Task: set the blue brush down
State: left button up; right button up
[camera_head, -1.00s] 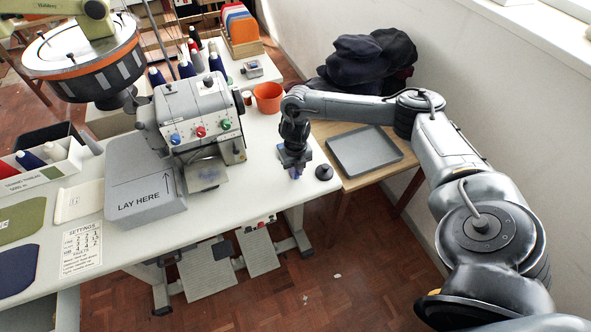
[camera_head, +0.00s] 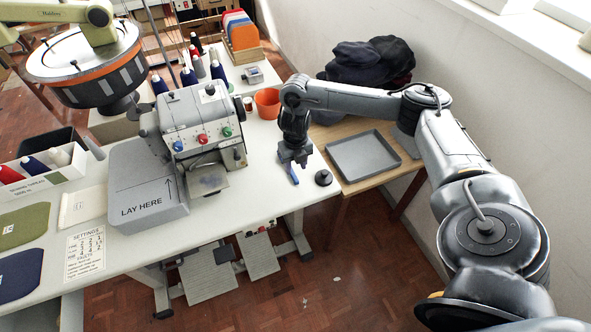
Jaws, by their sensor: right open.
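The blue brush (camera_head: 294,176) is a small slim blue thing on the white table, near its front right edge. My right gripper (camera_head: 294,163) is directly above the brush, pointing down, with its jaws open. The upper end of the brush is close under the fingers and partly hidden by them. I cannot tell whether the fingers still touch it. My left gripper is not in view.
A black round knob-like object (camera_head: 323,178) stands just right of the brush. A grey tray (camera_head: 364,172) sits on the wooden side table. The sewing machine (camera_head: 200,125) and an orange pot (camera_head: 268,103) are left and behind. Bare white tabletop (camera_head: 255,190) lies left of the brush.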

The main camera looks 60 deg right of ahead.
notch_tip(320, 180, up, 5)
jog(key=p, duration=0.3)
jog(key=w+a+f+t+y, duration=0.15)
jog(key=a+f, duration=0.25)
jog(key=a, duration=0.7)
jog(key=w+a+f+t+y, duration=0.1)
jog(key=w+a+f+t, duration=0.15)
jog(key=a, duration=0.95)
jog(key=s+a+r+m+t+y, duration=0.1)
jog(key=a+m, duration=0.2)
jog(key=a, duration=0.5)
jog(key=s+a+r+m+t+y, duration=0.1)
jog(key=a+m+t, duration=0.15)
jog(key=a, duration=0.55)
jog(key=s+d+m+g+h, duration=0.2)
jog(key=s+d+m, duration=0.3)
jog(key=s+m, duration=0.3)
jog(key=s+d+r+m+g+h, duration=0.1)
jog(key=s+d+m+g+h, duration=0.1)
jog(key=s+d+m, duration=0.3)
jog(key=s+m, duration=0.4)
jog(key=m, duration=0.4)
jog(key=shift+r, duration=0.3)
